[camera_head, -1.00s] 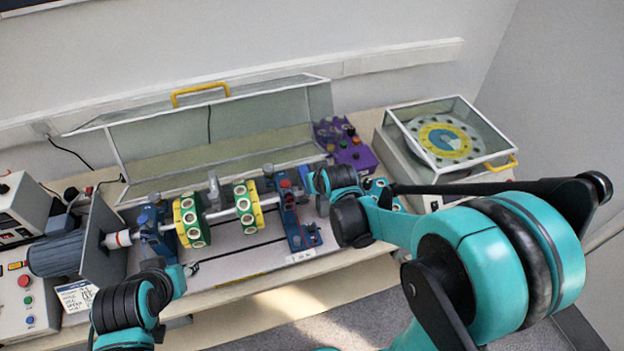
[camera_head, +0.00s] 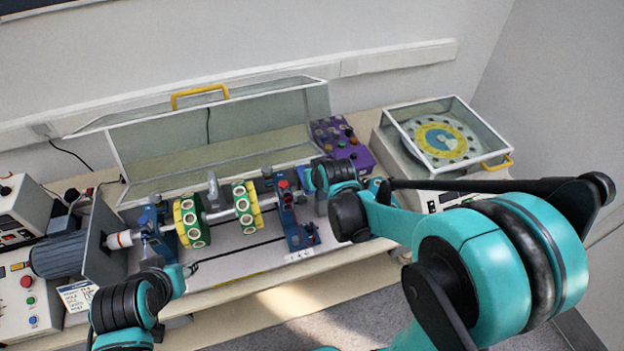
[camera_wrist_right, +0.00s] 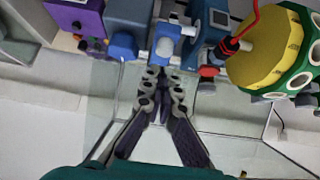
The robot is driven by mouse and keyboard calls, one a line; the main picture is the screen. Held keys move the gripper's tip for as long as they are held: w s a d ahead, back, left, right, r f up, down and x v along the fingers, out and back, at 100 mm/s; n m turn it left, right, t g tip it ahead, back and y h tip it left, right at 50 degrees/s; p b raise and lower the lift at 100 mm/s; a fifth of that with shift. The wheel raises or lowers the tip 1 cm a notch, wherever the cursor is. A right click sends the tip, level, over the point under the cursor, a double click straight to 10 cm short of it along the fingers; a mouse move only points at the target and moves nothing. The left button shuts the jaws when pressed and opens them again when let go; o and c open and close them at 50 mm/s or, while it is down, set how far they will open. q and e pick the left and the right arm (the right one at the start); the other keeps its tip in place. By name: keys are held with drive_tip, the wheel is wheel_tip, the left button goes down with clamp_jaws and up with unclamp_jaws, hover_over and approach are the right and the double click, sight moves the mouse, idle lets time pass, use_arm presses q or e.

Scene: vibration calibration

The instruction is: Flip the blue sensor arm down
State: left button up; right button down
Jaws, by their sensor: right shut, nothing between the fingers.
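The shaft rig with two green-and-yellow discs (camera_head: 192,220) stands on the bench. Blue bearing stands (camera_head: 299,222) hold its shaft. In the right wrist view, a bright blue part (camera_wrist_right: 123,46), which may be the sensor arm, sits beside a silver-and-blue cylindrical piece (camera_wrist_right: 163,47). My right gripper (camera_wrist_right: 163,74) is shut and empty, its tips just below these parts; I cannot tell if they touch. In the head view my right wrist mostly hides that spot. My left gripper (camera_head: 190,268) is near the left bearing stand, its fingers too small to read.
A clear cover with a yellow handle (camera_head: 200,93) stands open behind the rig. A purple button box (camera_head: 342,142) is close to the right wrist. A clear-lidded turntable box (camera_head: 442,140) is at right, a motor (camera_head: 58,254) at left. The bench's front strip is mostly clear.

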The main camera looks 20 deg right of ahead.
use_arm(q)
drive_tip(key=r+p, duration=0.1)
drive_tip(key=r, duration=0.1)
drive_tip(key=r+p, duration=0.1)
drive_tip(key=shift+s+r+p, duration=0.25)
drive_tip(key=shift+r+p, duration=0.05)
drive_tip(key=shift+r, duration=0.05)
use_arm(e)
drive_tip(key=v, duration=1.1)
